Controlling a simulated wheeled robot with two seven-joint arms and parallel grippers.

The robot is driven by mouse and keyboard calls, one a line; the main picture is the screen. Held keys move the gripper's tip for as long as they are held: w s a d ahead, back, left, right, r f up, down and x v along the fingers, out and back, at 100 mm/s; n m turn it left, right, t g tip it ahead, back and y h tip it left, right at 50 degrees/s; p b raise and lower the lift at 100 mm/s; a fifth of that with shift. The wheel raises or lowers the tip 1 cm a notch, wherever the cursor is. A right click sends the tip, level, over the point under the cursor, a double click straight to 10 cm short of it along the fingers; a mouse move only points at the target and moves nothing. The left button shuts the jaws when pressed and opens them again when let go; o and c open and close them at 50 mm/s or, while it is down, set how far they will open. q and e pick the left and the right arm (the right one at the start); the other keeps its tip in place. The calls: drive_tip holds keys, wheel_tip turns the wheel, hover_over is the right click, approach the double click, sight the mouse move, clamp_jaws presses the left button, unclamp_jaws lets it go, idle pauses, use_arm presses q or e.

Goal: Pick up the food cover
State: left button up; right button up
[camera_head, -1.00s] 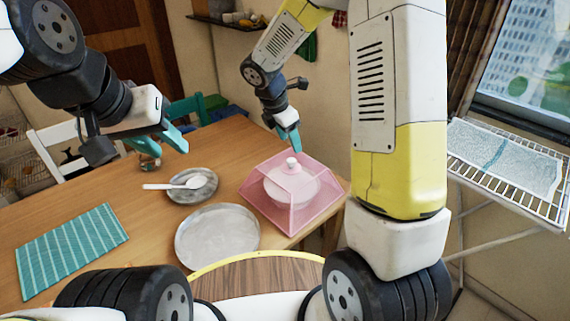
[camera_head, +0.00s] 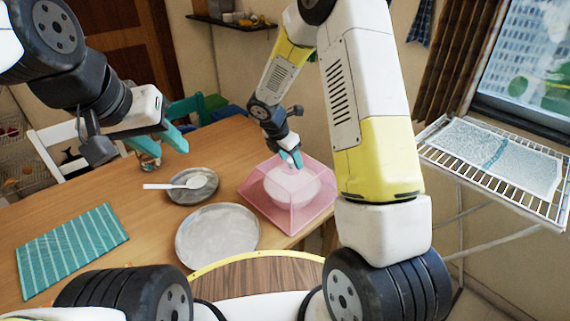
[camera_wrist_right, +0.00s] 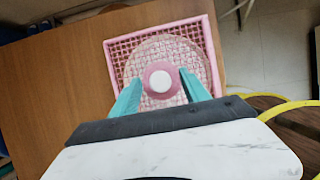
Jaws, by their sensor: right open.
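The pink mesh food cover (camera_head: 262,205) stands on the right end of the wooden table, over a pale round dish (camera_head: 290,187) seen through its mesh. My right gripper (camera_head: 292,160) is at the top of the cover and hides its knob in the head view. In the right wrist view, the cover (camera_wrist_right: 205,40) lies below, and its white-topped round knob (camera_wrist_right: 160,82) sits between the two open teal fingers of my right gripper (camera_wrist_right: 158,88). Whether the fingers touch the knob cannot be told. My left gripper (camera_head: 178,138) is open and empty above the table's far left part.
A grey plate (camera_head: 217,236) lies left of the cover on the wooden table (camera_head: 150,225). A smaller plate (camera_head: 207,192) with a white spoon (camera_head: 175,186) is behind it. A teal striped mat (camera_head: 70,250) lies at left. A white rack (camera_head: 495,170) stands at right.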

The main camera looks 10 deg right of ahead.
clamp_jaws()
idle(1.4)
